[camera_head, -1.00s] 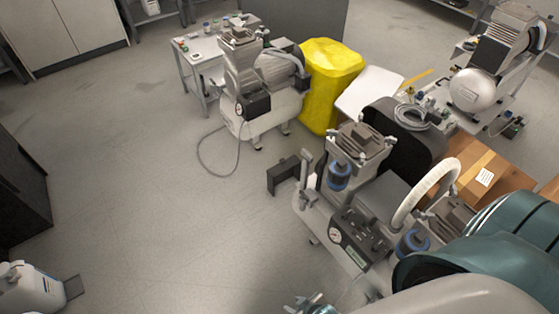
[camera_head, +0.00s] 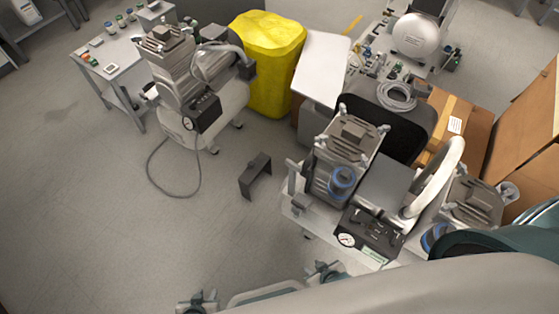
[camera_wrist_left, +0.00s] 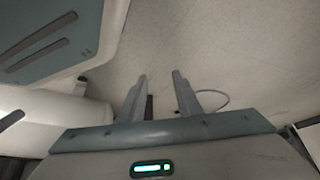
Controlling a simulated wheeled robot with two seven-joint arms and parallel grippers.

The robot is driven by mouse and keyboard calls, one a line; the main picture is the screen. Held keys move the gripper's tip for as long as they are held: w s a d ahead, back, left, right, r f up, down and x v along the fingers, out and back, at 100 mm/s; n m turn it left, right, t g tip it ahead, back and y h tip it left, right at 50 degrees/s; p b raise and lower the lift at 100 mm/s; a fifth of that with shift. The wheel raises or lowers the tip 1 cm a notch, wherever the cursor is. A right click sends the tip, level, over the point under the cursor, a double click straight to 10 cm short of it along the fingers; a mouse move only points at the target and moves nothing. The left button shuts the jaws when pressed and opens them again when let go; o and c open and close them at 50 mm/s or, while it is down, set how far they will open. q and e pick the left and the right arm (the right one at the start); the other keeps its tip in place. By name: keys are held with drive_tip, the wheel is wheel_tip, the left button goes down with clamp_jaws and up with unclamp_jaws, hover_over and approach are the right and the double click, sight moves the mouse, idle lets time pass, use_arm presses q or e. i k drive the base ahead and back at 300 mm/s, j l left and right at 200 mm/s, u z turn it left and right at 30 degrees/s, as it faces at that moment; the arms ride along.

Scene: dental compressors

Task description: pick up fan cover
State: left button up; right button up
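A dark U-shaped piece (camera_head: 255,175), possibly the fan cover, stands on the floor left of the near compressor (camera_head: 345,165); I cannot be sure of its identity. My left gripper (camera_head: 198,303) is at the bottom edge of the head view, below and left of that piece and apart from it. In the left wrist view its two fingers (camera_wrist_left: 160,95) are apart with no held object visible; a small dark shape shows by the left finger. My right gripper (camera_head: 326,272) seems to be in front of the near compressor; its opening is unclear.
A second compressor (camera_head: 185,85) stands at the back left, its cable (camera_head: 172,185) looped on the floor. A yellow bin (camera_head: 270,65) stands behind. Cardboard boxes (camera_head: 530,125) are at right. The floor at left is clear.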

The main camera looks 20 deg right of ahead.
sight(263, 162)
drive_tip(key=i+j+z, duration=0.4)
drive_tip(key=j+z, duration=0.25)
drive_tip(key=i+j+z, duration=0.15)
drive_tip(key=z, duration=0.15)
drive_tip(key=j+z, duration=0.35)
drive_tip(key=i+j+z, duration=0.1)
drive_tip(key=j+z, duration=0.2)
drive_tip(key=j, duration=0.2)
